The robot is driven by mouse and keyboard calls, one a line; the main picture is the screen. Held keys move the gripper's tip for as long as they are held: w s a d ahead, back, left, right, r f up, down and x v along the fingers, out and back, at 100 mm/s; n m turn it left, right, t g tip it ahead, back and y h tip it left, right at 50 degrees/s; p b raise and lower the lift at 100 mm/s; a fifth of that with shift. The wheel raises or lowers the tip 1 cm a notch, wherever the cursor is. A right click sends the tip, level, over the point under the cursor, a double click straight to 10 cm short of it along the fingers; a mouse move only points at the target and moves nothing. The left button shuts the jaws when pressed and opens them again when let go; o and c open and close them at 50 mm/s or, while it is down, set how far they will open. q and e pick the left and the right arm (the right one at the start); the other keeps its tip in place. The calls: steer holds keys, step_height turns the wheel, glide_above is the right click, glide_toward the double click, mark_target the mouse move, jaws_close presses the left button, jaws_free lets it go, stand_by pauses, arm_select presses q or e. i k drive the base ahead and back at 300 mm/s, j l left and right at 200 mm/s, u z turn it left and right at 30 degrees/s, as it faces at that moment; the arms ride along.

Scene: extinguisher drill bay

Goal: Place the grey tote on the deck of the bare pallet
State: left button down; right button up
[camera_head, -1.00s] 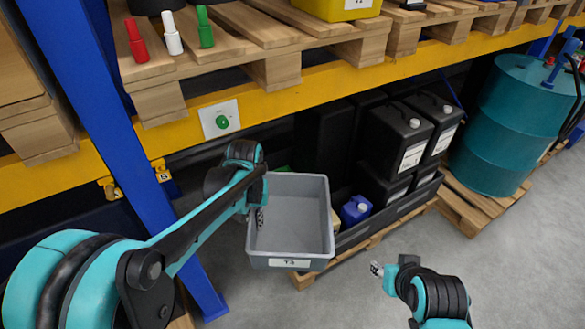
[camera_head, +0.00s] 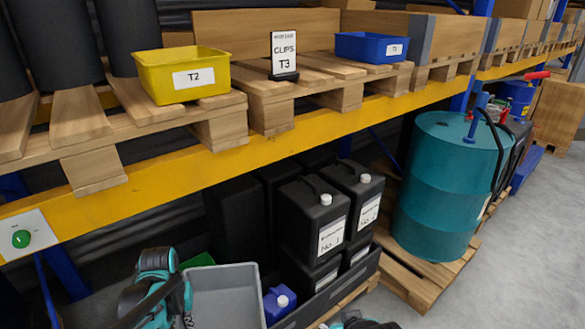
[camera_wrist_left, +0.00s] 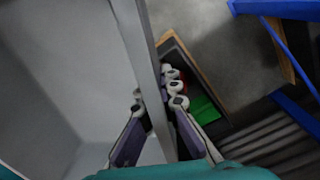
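The grey tote (camera_head: 222,300) is at the bottom of the head view, cut off by the picture edge. My left gripper (camera_head: 186,312) is at its left wall. In the left wrist view, the fingers of my left gripper (camera_wrist_left: 158,103) lie on both sides of the wall of the grey tote (camera_wrist_left: 60,70), closed on it. Only a bit of my right arm shows at the bottom edge; its fingers cannot be made out. I cannot pick out a bare pallet; the pallets in the head view all carry something.
A yellow shelf beam (camera_head: 160,175) crosses above the tote. Pallets on it hold a yellow T2 tote (camera_head: 180,77), a T3 sign (camera_head: 284,54) and a blue tote (camera_head: 372,47). Black canisters (camera_head: 313,215), a blue jug (camera_head: 279,303) and a teal drum (camera_head: 450,185) stand below. Floor (camera_head: 530,240) is clear at right.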

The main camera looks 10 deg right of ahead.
mark_target(317, 67)
steer(key=i+l+u, duration=0.15)
steer(key=l, duration=0.7)
steer(key=i+l+u, duration=0.2)
steer(key=l, duration=0.65)
steer(key=i+l+u, duration=0.15)
steer(key=l, duration=0.75)
steer(key=l+u, duration=0.15)
steer(key=l, duration=0.75)
